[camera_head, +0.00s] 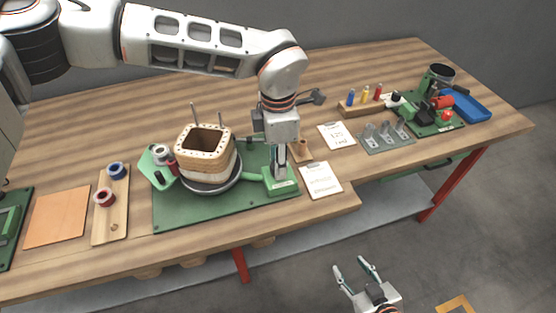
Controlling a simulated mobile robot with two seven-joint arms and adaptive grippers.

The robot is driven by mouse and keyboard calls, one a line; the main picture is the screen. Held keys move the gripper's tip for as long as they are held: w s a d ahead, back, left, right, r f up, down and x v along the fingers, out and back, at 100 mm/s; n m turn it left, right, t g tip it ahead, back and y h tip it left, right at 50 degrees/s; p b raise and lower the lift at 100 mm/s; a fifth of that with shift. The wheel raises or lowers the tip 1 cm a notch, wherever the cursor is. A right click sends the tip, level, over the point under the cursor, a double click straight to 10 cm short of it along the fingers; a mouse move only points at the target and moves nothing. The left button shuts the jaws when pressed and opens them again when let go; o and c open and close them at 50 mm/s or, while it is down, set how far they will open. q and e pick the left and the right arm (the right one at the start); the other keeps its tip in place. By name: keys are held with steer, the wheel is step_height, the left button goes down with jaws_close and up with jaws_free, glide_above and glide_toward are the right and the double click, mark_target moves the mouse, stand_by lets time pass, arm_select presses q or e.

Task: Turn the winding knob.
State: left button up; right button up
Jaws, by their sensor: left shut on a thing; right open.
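The winder stands on a green baseplate (185,213). A square wooden coil former (207,160) with a pale winding sits on its round grey turntable (210,188). My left gripper (281,172) reaches down over the right end of the winder, at a green crank housing (279,186). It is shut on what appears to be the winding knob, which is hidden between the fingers. My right gripper (350,265) is open and empty, low in front of the table and apart from it.
A wooden strip with a blue spool (116,170) and a red spool (104,197) lies left of the winder. Paper cards (321,181) lie to its right. Further right are a tool rack (362,106), a grey bracket plate (386,138), a green device (434,122) and a blue tray (470,106).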

arm_select(q)
steer(key=o, duration=1.1)
steer(key=shift+r, duration=0.1)
step_height(320, 180, up, 12)
steer(key=shift+f, duration=0.1)
